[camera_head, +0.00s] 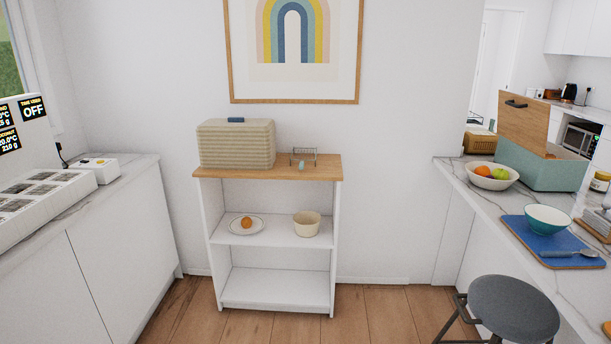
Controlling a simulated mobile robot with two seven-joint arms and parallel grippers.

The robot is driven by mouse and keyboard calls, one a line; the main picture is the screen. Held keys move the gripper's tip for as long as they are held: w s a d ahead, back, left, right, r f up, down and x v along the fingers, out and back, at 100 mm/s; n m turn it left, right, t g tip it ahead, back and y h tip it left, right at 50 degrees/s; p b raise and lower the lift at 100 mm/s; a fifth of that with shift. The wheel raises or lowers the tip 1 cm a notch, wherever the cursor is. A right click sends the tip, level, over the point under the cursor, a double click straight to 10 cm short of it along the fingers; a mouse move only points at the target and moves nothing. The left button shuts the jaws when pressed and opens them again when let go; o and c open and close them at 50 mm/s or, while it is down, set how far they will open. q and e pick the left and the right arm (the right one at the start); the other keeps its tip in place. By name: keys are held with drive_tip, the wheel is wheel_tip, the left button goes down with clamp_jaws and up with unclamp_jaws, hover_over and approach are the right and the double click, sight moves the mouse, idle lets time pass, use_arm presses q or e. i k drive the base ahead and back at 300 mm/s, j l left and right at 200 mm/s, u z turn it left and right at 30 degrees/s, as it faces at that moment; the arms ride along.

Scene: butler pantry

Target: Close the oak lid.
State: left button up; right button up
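The oak lid (523,122) is a wooden panel with a dark handle near its top edge. It stands raised and open, tilted, on the sage-green box (536,168) at the back right. The box sits on the marble counter to the right. Neither of my grippers shows in the view.
A teal bowl (547,219) and a spoon are on a blue board (532,243) nearer. A dark stool (512,307) stands before the counter. A white shelf (275,289) stands against the wall; the wooden floor between is open.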

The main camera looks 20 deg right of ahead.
sight(524, 120)
drive_tip(key=i+z, duration=0.3)
drive_tip(key=z, duration=0.15)
drive_tip(key=i+z, duration=0.25)
drive_tip(key=z, duration=0.25)
drive_tip(key=i+j+z, duration=0.25)
drive_tip(key=z, duration=0.2)
drive_tip(key=i+j+z, duration=0.8)
drive_tip(key=z, duration=0.6)
drive_tip(key=i+j+z, duration=0.4)
drive_tip(key=j, duration=0.2)
drive_tip(key=i+j+z, duration=0.2)
drive_tip(key=j, duration=0.15)
drive_tip(key=k, duration=0.1)
